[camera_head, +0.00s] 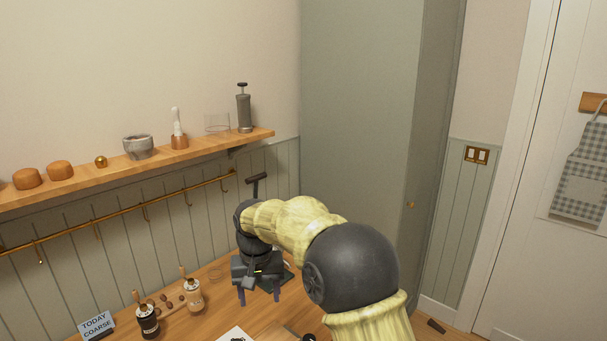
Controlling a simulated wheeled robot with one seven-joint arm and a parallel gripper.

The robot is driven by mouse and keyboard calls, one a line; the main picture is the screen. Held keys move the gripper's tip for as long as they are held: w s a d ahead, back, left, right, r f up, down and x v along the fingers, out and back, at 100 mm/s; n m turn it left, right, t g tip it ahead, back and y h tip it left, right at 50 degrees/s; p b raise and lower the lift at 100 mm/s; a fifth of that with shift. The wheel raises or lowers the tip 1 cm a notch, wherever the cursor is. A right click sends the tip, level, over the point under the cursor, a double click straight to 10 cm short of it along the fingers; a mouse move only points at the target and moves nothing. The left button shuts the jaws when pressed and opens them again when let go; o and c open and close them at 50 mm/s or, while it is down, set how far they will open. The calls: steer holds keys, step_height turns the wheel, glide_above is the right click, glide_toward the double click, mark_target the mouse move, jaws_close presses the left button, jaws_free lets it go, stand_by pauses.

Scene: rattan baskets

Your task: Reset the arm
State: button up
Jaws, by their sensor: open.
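My arm, with yellow-cream covers and dark joints, rises from the lower right and bends left over the wooden table (195,327). My gripper (259,295) points down above the table near the wall, with its two fingers apart. No object shows between the fingers. Whether the fingertips touch the table is hard to tell. A dark item with an upright stem and crossbar (257,180) shows just behind my wrist. Its lower part is hidden by my arm.
Two small grinders (147,318) (192,292) stand left of my gripper, by a sign (97,326). A paper (236,335) lies in front. A shelf (205,148) with cups and a grey press (244,110) and a hook rail (140,206) line the wall. A tall cabinet (365,120) stands behind.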

steer(key=s+d+f+m+t, duration=0.1)
steer(key=s+d, duration=0.2)
steer(key=d, duration=0.5)
steer(key=s+d+f, duration=0.1)
steer(key=s+d, duration=0.2)
steer(key=d, duration=0.4)
steer(key=s+d+f+m+t, duration=0.1)
steer(key=s+d+f, duration=0.2)
steer(key=s+d, duration=0.8)
steer(key=s, duration=0.3)
steer(key=shift+s+d+f+m, duration=0.15)
steer(key=shift+d+f+m, duration=0.15)
steer(key=shift+f, duration=0.05)
